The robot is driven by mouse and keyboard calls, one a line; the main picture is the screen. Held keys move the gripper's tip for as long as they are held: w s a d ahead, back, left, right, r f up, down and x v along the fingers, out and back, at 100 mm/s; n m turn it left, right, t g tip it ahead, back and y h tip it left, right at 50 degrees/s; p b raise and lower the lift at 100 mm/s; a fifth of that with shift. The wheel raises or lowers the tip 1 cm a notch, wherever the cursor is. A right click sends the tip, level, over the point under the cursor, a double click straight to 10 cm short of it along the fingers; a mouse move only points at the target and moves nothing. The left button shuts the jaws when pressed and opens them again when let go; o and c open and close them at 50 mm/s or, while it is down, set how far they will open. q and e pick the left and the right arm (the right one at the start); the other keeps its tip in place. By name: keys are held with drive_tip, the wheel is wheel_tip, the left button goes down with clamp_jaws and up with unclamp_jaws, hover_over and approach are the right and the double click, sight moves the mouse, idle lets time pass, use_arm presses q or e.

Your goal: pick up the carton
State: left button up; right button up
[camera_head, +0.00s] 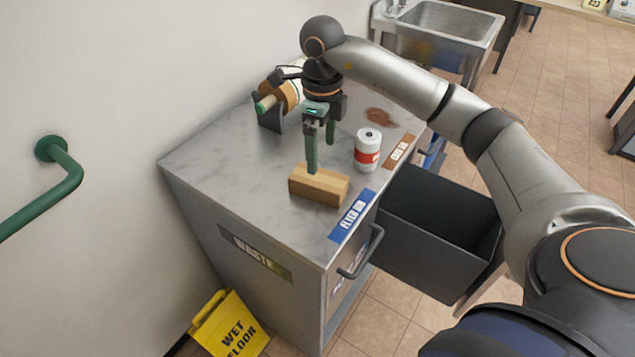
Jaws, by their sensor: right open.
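The carton, a light brown rectangular box (318,187), lies on the grey metal top of a cabinet (240,160), near its front edge. My right gripper (321,157) points down at the carton's far side. Its two green fingers are apart, with nothing seen between them. The nearer finger's tip overlaps the carton's back edge in the picture; I cannot tell whether it touches. The other finger ends farther back, above the cabinet top. My left gripper is not in view.
A white can with a red band (367,150) stands right of the carton. A dark holder with a roll (270,115) stands behind the gripper, left. A dark open drawer (430,235) juts out at right. A yellow wet-floor sign (229,325) stands below. The cabinet top's left side is clear.

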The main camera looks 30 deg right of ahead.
sight(319, 177)
wheel_tip(319, 177, down, 4)
drive_tip(key=shift+r, duration=0.25)
drive_tip(key=shift+w+a+f+p, duration=0.1)
drive_tip(key=shift+a+f+p, duration=0.1)
drive_tip(key=shift+f, duration=1.15)
drive_tip(key=shift+a+f+p, duration=0.1)
drive_tip(key=shift+f+p, duration=0.1)
drive_tip(key=shift+f, duration=1.15)
drive_tip(key=shift+c, duration=0.4)
drive_tip(key=c, duration=1.2)
drive_tip(key=shift+r, duration=0.15)
drive_tip(key=shift+c, duration=0.2)
